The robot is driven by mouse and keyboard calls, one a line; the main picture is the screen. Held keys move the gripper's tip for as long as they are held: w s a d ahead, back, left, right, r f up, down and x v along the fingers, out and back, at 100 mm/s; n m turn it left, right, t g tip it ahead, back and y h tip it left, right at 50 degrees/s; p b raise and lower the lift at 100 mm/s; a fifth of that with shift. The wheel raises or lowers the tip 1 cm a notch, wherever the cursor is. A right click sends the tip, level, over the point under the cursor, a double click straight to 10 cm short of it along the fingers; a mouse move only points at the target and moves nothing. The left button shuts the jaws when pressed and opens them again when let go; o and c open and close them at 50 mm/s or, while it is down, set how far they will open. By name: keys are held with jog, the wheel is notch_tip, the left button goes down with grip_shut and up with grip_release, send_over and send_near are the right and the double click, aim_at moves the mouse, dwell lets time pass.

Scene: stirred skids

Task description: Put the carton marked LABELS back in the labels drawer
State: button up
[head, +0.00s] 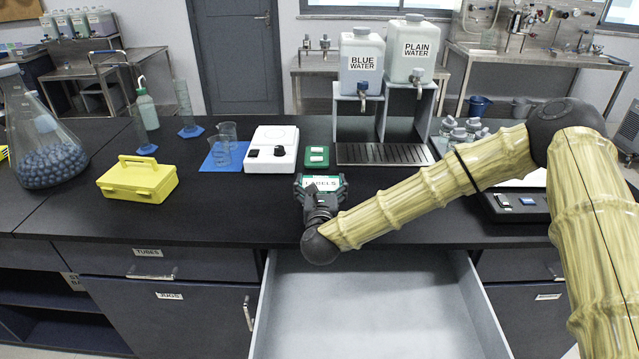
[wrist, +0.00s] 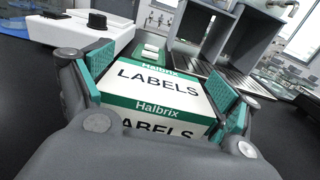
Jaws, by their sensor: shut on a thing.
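The LABELS carton (head: 322,183) is white with green bands. In the wrist view the carton (wrist: 158,82) sits between the two finger pads, with its printed top and front faces showing. My gripper (head: 319,187) is shut on it, over the black worktop just behind the open drawer. I cannot tell whether the carton touches the worktop. The open drawer (head: 380,300) below the worktop's front edge is pale grey inside and looks empty. Its front is out of view, so no name on it shows.
A green tray (head: 317,157) with small white pieces and a white stirrer (head: 272,150) stand behind the carton. A yellow case (head: 138,180) is at left. The water stand (head: 385,153) is behind. Drawers marked TUBES (head: 148,265) and JUGS (head: 165,310) are shut at left.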

jog(key=shift+f, duration=0.2)
jog(key=o, duration=1)
jog(key=shift+r, duration=0.1)
jog(key=shift+c, duration=0.2)
